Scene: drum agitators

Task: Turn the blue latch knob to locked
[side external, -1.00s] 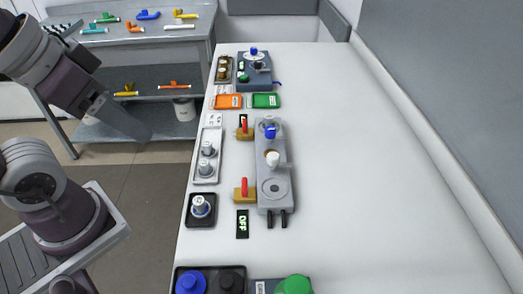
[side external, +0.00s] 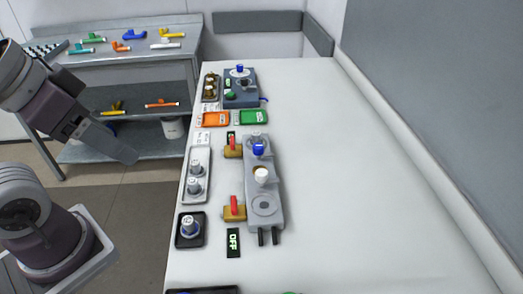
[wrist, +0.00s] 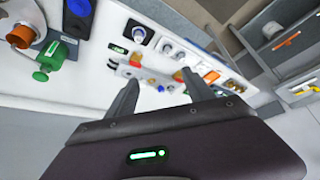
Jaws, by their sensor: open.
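A blue knob (side external: 258,149) sits on the grey long fixture (side external: 264,190), near its far end. A second blue knob (side external: 239,69) tops a dark blue-grey box (side external: 240,95) at the far end of the bench. I cannot tell which one is the latch knob, or its turn position. My gripper (side external: 122,148) hangs left of the bench, clear of both knobs. In the wrist view its two fingers (wrist: 160,90) are apart with nothing held between them. The grey fixture is partly behind the fingers there.
Two red-handled brass valves (side external: 234,207) (side external: 233,147) stand along the fixture's left side. An OFF display (side external: 233,243) lies near them. Orange (side external: 212,119) and green (side external: 253,117) trays lie farther back. A steel side table (side external: 120,60) holds coloured parts. The bench's right side is clear.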

